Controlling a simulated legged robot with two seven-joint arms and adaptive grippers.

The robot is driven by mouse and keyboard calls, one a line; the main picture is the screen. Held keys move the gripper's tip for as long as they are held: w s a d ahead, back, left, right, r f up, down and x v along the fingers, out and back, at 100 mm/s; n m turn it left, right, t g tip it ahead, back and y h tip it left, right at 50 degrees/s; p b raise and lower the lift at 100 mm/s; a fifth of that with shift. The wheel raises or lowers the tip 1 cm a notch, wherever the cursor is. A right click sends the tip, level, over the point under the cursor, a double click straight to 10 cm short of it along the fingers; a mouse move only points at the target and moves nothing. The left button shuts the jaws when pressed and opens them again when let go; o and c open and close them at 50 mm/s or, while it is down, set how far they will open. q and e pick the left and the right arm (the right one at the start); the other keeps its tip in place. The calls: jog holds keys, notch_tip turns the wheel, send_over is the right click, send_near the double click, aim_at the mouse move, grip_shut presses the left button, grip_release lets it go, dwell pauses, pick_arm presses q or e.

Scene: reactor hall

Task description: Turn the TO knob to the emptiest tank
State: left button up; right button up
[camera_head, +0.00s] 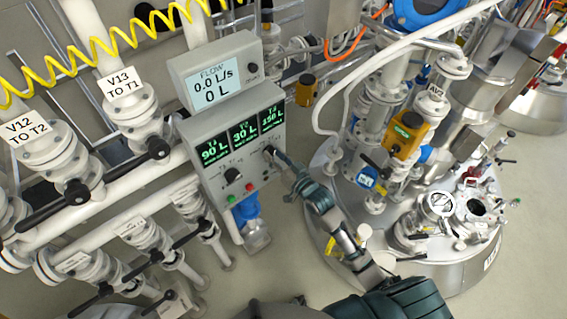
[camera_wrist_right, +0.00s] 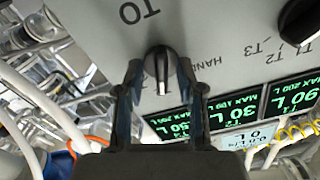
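The TO knob (camera_wrist_right: 160,66) is black with a white pointer line, on the grey control panel (camera_head: 205,142). In the wrist view its line points down, toward the displays; "TO" is printed above it and "HAND" to its right. Other position labels are hidden. My right gripper (camera_wrist_right: 160,68) has one finger on each side of the knob, with small gaps visible. In the head view the right gripper (camera_head: 278,158) is at the panel's right edge. Green displays (camera_head: 243,132) read 90 L for T1, 30 L for T2 and apparently 150 L for the third. My left gripper is not in view.
Another knob (camera_head: 232,174) with T1, T2, T3 labels sits left of the TO knob, above a green button (camera_head: 231,198) and a red button (camera_head: 250,186). A flow meter (camera_head: 215,78) reads 0 L. Valves and pipes crowd the left; a steel vessel (camera_head: 440,265) stands right.

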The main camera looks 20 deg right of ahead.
jog(key=v, duration=1.1)
jog(key=w+d+f+m+g+h, duration=0.1)
jog(key=d+f+g+h, duration=0.25)
jog(key=f, duration=1.75)
jog(key=s+d+f+g+h+b, duration=0.1)
jog(key=s+d+f+g, duration=0.15)
jog(key=f, duration=0.75)
jog(key=s+d+f+g+h, duration=0.1)
jog(key=s+f, duration=0.3)
jog(key=f, duration=0.6)
jog(key=s+f+n+g, duration=0.1)
jog(key=s+f+g, duration=0.3)
jog(key=s+f, duration=1.1)
jog(key=s+a+f+n+g, duration=0.1)
jog(key=s+f, duration=0.3)
jog(key=s, duration=0.6)
jog(key=s+a+f+n+g, duration=0.1)
jog(key=s+f+g, duration=0.3)
jog(key=s, duration=0.7)
jog(key=shift+a+f+n+h+b, duration=0.35)
jog(key=shift+a+f+b, duration=0.1)
jog(key=shift+f, duration=0.1)
